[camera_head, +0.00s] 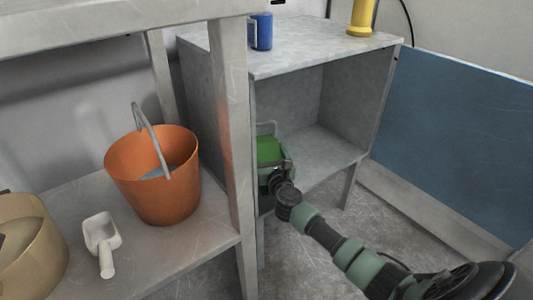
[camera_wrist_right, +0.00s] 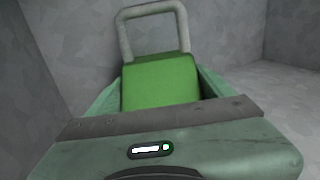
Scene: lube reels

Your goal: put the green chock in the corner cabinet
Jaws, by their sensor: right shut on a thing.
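The green chock (camera_head: 268,151) is inside the open front of the grey corner cabinet (camera_head: 336,100), near its left wall. My right gripper (camera_head: 274,163) is shut on the chock, reaching in through the cabinet's open front. In the right wrist view the chock (camera_wrist_right: 160,80) sits between my fingers, with its grey loop handle (camera_wrist_right: 153,28) standing up beyond it. Its underside is hidden, so I cannot tell whether it touches the cabinet floor (camera_head: 330,150). My left gripper is not in view.
A grey post (camera_head: 233,130) of the left shelf unit stands close beside the cabinet opening. An orange bucket (camera_head: 150,185) and a white scoop (camera_head: 102,240) are on the lower shelf. A blue mug (camera_head: 262,32) and a yellow object (camera_head: 361,18) stand on the cabinet top. A blue panel (camera_head: 460,150) is at right.

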